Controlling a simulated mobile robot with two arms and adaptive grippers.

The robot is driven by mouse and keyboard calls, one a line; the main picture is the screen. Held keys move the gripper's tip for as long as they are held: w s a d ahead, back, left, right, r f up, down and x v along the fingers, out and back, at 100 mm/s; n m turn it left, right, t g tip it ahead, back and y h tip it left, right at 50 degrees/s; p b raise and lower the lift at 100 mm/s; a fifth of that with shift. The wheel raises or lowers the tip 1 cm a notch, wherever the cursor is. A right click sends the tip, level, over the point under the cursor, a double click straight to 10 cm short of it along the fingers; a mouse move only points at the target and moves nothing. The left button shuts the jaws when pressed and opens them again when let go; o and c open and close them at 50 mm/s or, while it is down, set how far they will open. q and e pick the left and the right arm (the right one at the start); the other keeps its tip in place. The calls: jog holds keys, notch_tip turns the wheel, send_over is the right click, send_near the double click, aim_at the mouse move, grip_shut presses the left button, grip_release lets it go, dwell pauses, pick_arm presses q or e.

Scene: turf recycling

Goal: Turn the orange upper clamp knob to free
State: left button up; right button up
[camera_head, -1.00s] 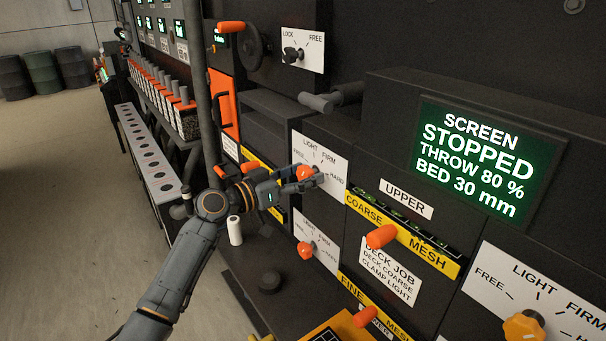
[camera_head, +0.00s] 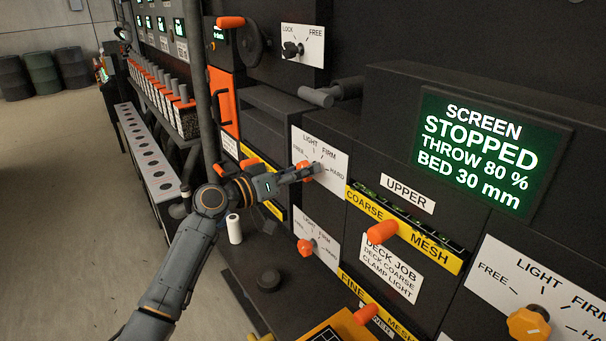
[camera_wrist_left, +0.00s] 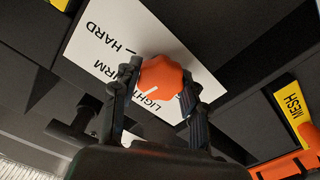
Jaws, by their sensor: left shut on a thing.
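The orange upper clamp knob (camera_head: 302,168) is on a white dial plate (camera_head: 331,186) marked FREE, LIGHT, FIRM and HARD. My left gripper (camera_head: 313,171) reaches it from the left and partly covers it. In the left wrist view the knob (camera_wrist_left: 166,82) sits between the two fingers of the left gripper (camera_wrist_left: 160,92), which are shut on its sides. A pale pointer line on the knob faces the LIGHT lettering side. The FREE word is hidden in the wrist view. My right gripper is not in view.
A lower orange knob (camera_head: 306,247) sits on a similar dial below. An orange handle (camera_head: 382,232) sticks out by the COARSE MESH strip (camera_head: 437,253). The green screen (camera_head: 480,152) reads STOPPED. A black handle (camera_head: 331,94) juts out above the upper dial.

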pick_arm(q)
jog(key=n, duration=0.3)
jog(key=shift+n, duration=0.4)
jog(key=n+p, duration=0.1)
jog(key=n, duration=0.3)
jog(key=shift+n, duration=0.3)
jog(key=n+p, duration=0.2)
jog(key=n, duration=0.2)
jog(key=n+p, duration=0.2)
jog(key=n, duration=0.1)
jog(key=shift+f+n+p, duration=0.15)
jog(key=shift+n+p, duration=0.3)
jog(key=shift+n, duration=0.55)
jog(key=o, duration=1.2)
jog(key=shift+a, duration=0.1)
jog(key=shift+c, duration=0.2)
